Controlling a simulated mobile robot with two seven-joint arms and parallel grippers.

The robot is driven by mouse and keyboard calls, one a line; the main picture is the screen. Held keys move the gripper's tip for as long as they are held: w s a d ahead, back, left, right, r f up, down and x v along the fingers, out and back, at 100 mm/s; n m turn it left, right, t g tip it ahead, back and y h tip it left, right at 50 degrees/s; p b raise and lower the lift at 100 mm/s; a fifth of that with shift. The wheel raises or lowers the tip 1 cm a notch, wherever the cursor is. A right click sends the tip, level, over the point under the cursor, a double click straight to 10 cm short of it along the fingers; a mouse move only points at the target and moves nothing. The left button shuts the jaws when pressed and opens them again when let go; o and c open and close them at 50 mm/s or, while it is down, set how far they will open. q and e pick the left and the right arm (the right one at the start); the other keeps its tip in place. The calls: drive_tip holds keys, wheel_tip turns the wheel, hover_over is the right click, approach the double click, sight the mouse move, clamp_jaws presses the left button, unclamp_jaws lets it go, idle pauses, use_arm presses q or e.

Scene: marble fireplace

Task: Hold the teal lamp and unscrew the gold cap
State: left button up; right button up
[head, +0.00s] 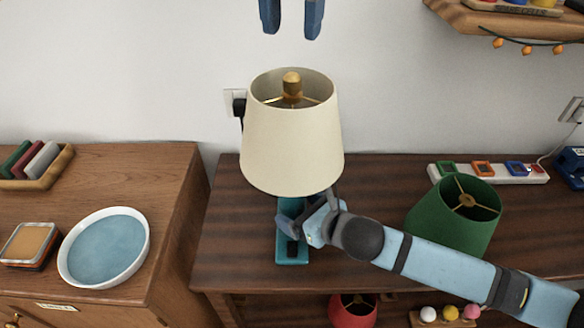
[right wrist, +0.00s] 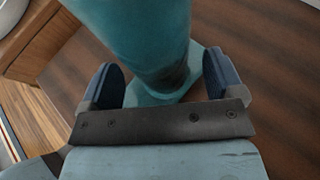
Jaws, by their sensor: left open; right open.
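The teal lamp stands upright on the brown wooden cabinet; its teal base (head: 292,259) shows below a cream shade (head: 291,145). The gold cap (head: 291,82) sits at the centre top, inside the shade's upper opening. My left gripper (head: 291,27) is open and empty, above the cap, with its two fingers pointing down. My right gripper (head: 310,222) is low beside the lamp, under the shade. In the right wrist view, its open fingers stand either side of the teal lamp body (right wrist: 145,40), without closing on it. The shade hides much of the body in the head view.
A green shade (head: 425,225) stands right of the lamp, behind my right arm. A power strip (head: 528,178) lies at the back right. A shelf (head: 480,18) juts out at upper right. A blue-filled bowl (head: 64,262) stands on the left cabinet.

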sight(292, 74)
drive_tip(key=shift+x, duration=0.8)
drive_tip(key=shift+c, duration=0.4)
clamp_jaws()
use_arm(q)
drive_tip(key=m, duration=0.3)
drive_tip(key=shift+m, duration=0.4)
drive_tip(key=shift+f+m, duration=0.25)
drive_tip(key=shift+m, duration=0.05)
wheel_tip(292, 74, down, 8)
drive_tip(key=shift+r, duration=0.25)
drive_tip(key=shift+c, duration=0.2)
